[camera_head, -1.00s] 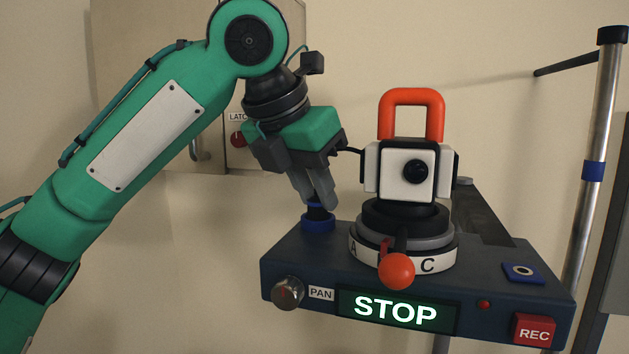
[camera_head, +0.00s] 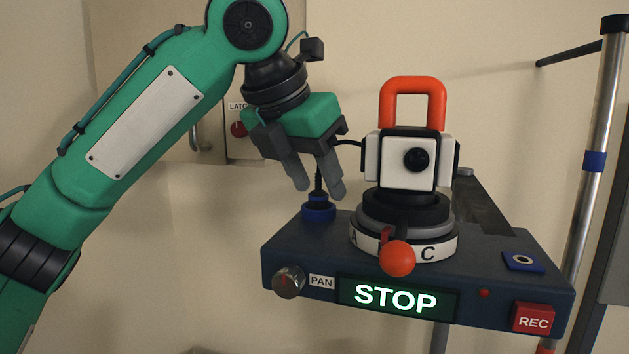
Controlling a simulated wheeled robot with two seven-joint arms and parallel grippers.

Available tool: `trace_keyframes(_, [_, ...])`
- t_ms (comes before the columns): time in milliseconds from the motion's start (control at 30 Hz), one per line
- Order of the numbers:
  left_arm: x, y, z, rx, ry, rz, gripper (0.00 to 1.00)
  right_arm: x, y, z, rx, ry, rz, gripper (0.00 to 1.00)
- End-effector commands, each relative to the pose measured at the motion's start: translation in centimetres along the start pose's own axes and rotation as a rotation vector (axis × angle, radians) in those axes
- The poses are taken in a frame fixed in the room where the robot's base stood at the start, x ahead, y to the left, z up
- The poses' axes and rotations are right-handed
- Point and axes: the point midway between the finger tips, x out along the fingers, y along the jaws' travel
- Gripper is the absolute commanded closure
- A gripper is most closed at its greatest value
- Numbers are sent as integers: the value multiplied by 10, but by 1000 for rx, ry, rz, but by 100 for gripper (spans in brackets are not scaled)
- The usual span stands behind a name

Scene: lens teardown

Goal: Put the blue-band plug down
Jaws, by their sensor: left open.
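The blue-band plug (camera_head: 318,196) stands upright in a blue ring (camera_head: 318,212) at the back left of the dark blue console (camera_head: 400,268). Its black stem or cable rises between the fingers of my left gripper (camera_head: 319,187). The gripper is open, with one finger on each side of the stem, and points down. The fingers look apart from the plug. My right gripper is not in view.
A white camera block (camera_head: 406,160) with an orange handle (camera_head: 412,90) stands on a lettered turntable just right of my left gripper. A red-ball lever (camera_head: 397,258) sticks out in front. A blue socket plate (camera_head: 523,261) is at the right. A metal pole (camera_head: 590,170) stands behind.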

Motion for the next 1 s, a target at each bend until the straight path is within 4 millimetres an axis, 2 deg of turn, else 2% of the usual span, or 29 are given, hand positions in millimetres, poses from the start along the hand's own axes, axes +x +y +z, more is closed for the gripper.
trace_keyframes(267, [-57,-1,-2,1,-5,0,57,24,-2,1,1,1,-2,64])
trace_keyframes(500, [-98,0,-1,-1,-2,3,57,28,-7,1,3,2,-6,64])
trace_keyframes(700, [-114,0,-1,0,-2,1,57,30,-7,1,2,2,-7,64])
trace_keyframes(1000, [-118,0,-1,1,-1,0,57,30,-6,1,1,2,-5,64])
